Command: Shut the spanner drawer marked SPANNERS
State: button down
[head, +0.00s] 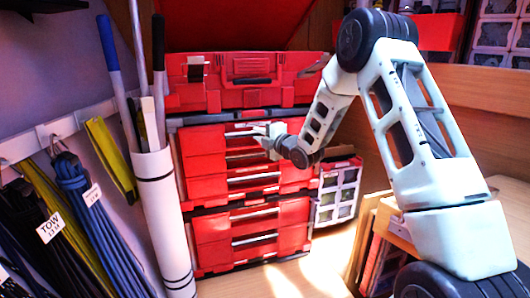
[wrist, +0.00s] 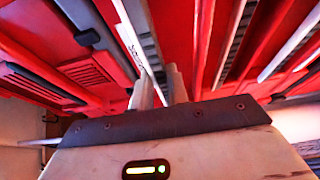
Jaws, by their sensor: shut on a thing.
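A red drawer chest (head: 205,150) stands at the back, its drawers fitted with pale handle bars. My gripper (head: 264,138) is at the right part of the upper drawer's front. In the wrist view my gripper (wrist: 162,88) has its fingers at a pale handle strip (wrist: 136,42) with small lettering, too small to read fully; it looks like the label of the spanner drawer. The gripper is shut on this handle. My arm and fingers hide part of the drawer front. How far this drawer stands out is hard to tell.
A red case (head: 240,97) sits on top of the chest. A white tube (head: 160,215) with poles stands at its left. Coiled lines (head: 85,205) hang on the left wall. A small-parts organiser (head: 337,195) is at the right. A wooden bench (head: 400,230) lies beneath my arm.

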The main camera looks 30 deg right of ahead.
jog(key=shift+w+a+r, duration=0.1)
jog(key=shift+w, duration=1.1)
jog(key=c, duration=1.4)
grip_release()
jog(key=shift+a, duration=0.1)
jog(key=shift+o, duration=0.2)
jog(key=shift+w+a, duration=0.1)
jog(key=shift+s+d+b, duration=0.3)
jog(key=shift+s+b, duration=0.15)
jog(key=shift+s, duration=0.15)
jog(key=s+d+b, duration=0.1)
jog(key=s+b, duration=0.3)
jog(key=s, duration=1.2)
jog(key=shift+d+b, duration=0.15)
jog(key=shift+b, duration=0.2)
jog(key=shift+w, duration=0.1)
